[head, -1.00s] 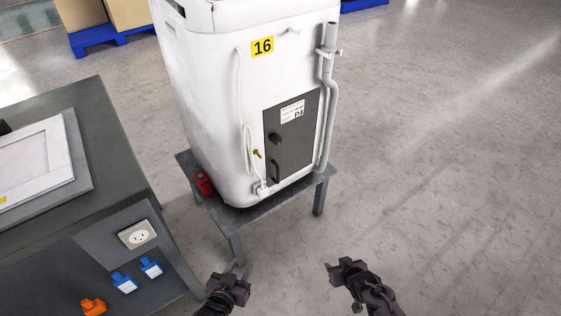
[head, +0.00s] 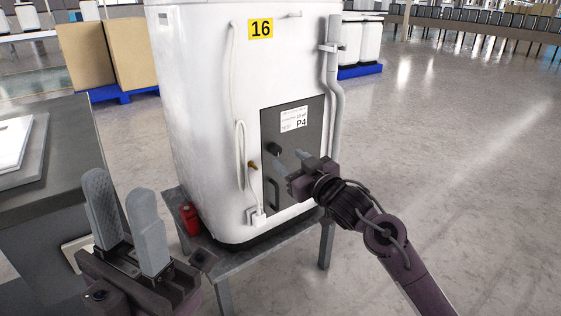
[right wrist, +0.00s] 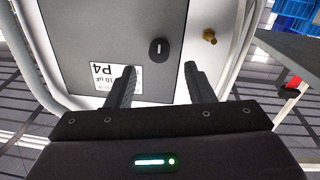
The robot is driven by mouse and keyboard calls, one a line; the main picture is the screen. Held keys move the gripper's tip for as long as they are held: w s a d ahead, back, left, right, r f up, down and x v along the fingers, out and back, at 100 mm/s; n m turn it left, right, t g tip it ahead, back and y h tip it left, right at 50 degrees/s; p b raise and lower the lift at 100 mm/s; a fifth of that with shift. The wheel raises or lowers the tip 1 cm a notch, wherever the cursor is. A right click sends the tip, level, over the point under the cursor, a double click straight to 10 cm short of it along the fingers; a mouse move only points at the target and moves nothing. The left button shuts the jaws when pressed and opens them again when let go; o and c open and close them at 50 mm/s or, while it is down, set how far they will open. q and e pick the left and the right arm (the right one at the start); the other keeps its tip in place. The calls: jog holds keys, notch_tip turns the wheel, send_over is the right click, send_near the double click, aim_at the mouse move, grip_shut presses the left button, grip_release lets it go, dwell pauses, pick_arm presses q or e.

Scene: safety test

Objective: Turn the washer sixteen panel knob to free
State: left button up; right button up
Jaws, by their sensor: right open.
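The white washer (head: 190,110) carries a yellow "16" label and stands on a grey metal stand. Its dark grey panel (head: 305,130) has a label reading P4 and is closed. The black knob (head: 274,148) sits on the panel's left side; in the right wrist view the knob (right wrist: 159,49) shows a white mark. My right gripper (head: 291,157) is open and empty in front of the panel, its fingers (right wrist: 160,68) framing the knob from a short distance, apparently not touching. My left gripper (head: 120,190) is open and empty at lower left, away from the washer.
A red can (head: 189,218) stands on the stand. A grey bench (head: 60,180) is at left.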

aim_at(278, 151)
jog(key=b+x, duration=0.1)
jog(key=x, duration=0.4)
jog(key=shift+w+a, duration=0.1)
jog(key=shift+w, duration=0.05)
jog(key=c, duration=1)
